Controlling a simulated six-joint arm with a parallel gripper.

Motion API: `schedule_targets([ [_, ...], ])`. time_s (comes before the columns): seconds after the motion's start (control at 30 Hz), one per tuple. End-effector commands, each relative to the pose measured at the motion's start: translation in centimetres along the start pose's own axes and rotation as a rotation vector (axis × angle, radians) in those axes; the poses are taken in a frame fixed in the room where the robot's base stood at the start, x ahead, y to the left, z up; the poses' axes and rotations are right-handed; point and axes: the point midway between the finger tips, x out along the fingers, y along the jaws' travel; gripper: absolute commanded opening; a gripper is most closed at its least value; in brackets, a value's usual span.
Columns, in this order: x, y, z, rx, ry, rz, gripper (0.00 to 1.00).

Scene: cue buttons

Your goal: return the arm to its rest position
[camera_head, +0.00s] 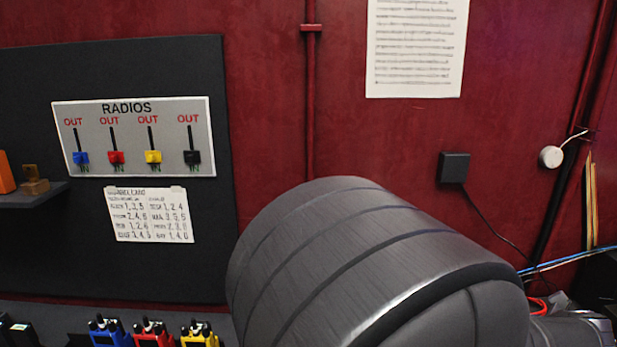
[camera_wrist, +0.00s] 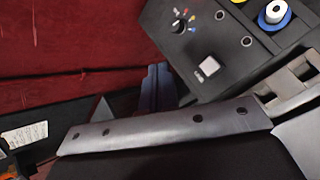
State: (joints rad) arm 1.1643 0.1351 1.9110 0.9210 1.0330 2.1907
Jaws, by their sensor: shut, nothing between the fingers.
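My gripper (camera_wrist: 157,82) shows in the wrist view as two dark narrow fingers side by side, shut with nothing between them. A grey metal bracket of my wrist, with several dark holes, crosses the lower part of that view. In the camera_head view a large dark grey rounded link of my arm fills the lower middle and right, and my gripper is not visible there. A black control box (camera_wrist: 208,92) with a white square button (camera_wrist: 208,66) and a small coloured dial (camera_wrist: 180,22) lies to the right of the fingers in the wrist view.
A dark wall board carries the RADIOS panel (camera_head: 135,168) with several coloured sliders and a paper card (camera_head: 150,232) below. Blue (camera_head: 110,338), red (camera_head: 153,338) and yellow (camera_head: 199,338) radios stand at the bottom left. A black wall box (camera_head: 454,168) trails a cable.

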Motion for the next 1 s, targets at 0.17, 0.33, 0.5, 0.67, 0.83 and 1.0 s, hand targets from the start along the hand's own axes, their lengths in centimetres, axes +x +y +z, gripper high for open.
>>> schedule_targets([
  [0.17,-0.2,0.1,0.1,0.001,0.001,0.000,0.00],
  [0.33,-0.2,0.1,0.1,0.001,0.001,0.000,0.00],
  [0.5,0.3,-0.2,-0.2,0.002,0.001,0.001,0.00],
  [0.67,1.9,-1.4,-1.4,0.005,0.004,0.002,0.00],
  [0.83,4.2,-3.1,-3.2,0.005,0.005,0.002,0.00],
  [1.0,3.5,-2.5,-2.6,0.006,0.005,0.002,0.00],
])
